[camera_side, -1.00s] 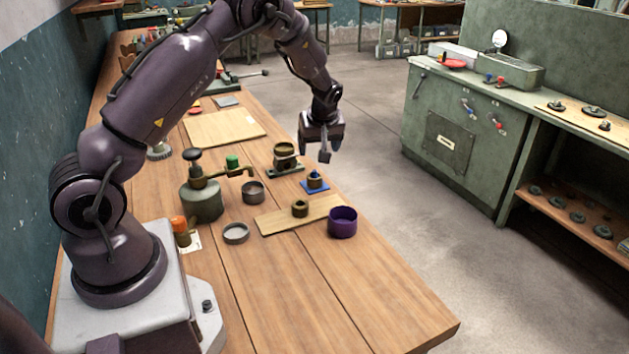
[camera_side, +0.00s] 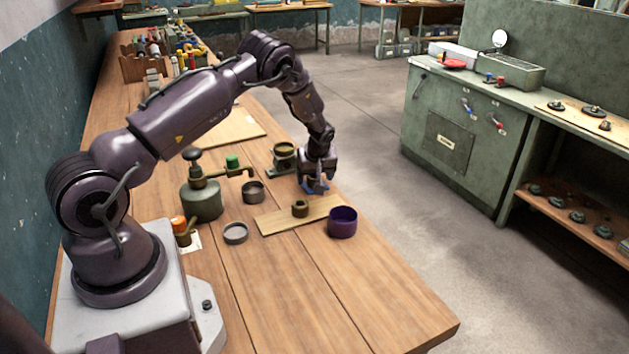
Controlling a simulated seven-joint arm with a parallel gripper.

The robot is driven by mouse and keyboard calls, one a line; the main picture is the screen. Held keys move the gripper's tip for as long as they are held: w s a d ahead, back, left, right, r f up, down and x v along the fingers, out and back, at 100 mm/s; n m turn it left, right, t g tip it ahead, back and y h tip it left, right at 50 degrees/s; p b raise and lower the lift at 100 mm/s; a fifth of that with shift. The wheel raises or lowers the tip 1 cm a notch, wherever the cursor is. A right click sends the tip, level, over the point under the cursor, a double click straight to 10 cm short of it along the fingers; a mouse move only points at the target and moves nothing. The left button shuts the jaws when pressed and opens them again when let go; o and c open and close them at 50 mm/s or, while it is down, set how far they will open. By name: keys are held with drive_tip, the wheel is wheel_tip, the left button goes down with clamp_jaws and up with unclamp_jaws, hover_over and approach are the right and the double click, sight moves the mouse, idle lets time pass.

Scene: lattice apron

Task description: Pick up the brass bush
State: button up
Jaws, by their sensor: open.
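A small brass-coloured bush with a blue peg top stood on a blue pad (camera_side: 316,189); it is now mostly hidden by my gripper (camera_side: 315,187). My gripper points down over the pad with its fingers low and open, around or right beside the bush; I cannot tell whether they touch it. A second short, hollow, dark brass bush (camera_side: 300,208) stands upright on a light wooden board (camera_side: 275,220), nearer the camera than my gripper. I cannot tell for certain which of the two is the brass bush.
A purple cup (camera_side: 342,222) stands at the board's right end. A clamp-like stand (camera_side: 284,158) is just left of my gripper. A grey cup (camera_side: 253,192), a shallow ring (camera_side: 236,233) and a green oil can (camera_side: 203,200) stand further left. The table's near right part is clear.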

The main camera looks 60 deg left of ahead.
drive_tip(key=c, duration=1.2)
wheel_tip(320, 180, up, 10)
drive_tip(key=shift+f, duration=0.8)
